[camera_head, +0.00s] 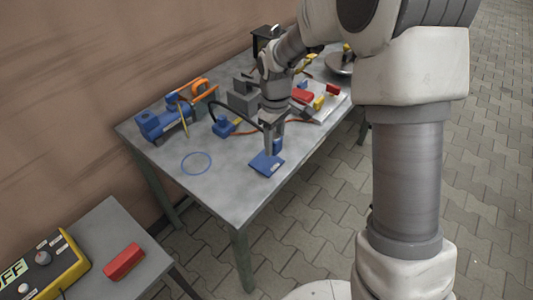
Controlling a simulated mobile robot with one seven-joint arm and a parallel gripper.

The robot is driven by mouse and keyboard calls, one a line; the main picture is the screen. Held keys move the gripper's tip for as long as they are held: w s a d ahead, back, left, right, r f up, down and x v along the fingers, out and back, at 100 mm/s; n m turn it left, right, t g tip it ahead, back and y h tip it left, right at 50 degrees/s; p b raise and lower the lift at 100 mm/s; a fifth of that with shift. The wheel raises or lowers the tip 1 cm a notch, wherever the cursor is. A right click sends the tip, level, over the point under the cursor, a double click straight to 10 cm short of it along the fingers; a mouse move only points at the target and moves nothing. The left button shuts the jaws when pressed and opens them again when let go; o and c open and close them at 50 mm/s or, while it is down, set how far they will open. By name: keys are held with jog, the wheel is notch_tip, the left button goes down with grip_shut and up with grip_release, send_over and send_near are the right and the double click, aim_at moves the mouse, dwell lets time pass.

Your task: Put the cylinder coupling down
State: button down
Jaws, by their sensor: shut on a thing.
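My gripper (272,148) points down over the front right part of the grey metal table. It is shut on a blue part with a flat square base (264,164), which I take to be the cylinder coupling. Part of the blue part shows beside the fingers, and the fingers hide some of it. The base is at or just above the tabletop; I cannot tell whether it touches. A thin blue ring (196,163) lies on the table to the left of my gripper.
A blue machine (163,122) with an orange part (196,88) stands at the table's back left. A small blue part with a dark hose (224,127) and a grey block (243,97) lie behind my gripper. A nearer table holds a red block (123,262) and a yellow meter (45,265).

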aim_at(266, 162)
jog(key=shift+w+a+f, duration=0.9)
jog(key=shift+w+a, duration=0.05)
jog(key=shift+w, duration=0.05)
jog(key=shift+f+b, duration=0.55)
jog(key=shift+f, duration=1.4)
jog(key=shift+f, duration=0.1)
jog(key=shift+f+b, duration=0.3)
jog(key=shift+f, duration=0.1)
jog(key=shift+f, duration=0.15)
jog(key=shift+c, duration=2.1)
grip_release()
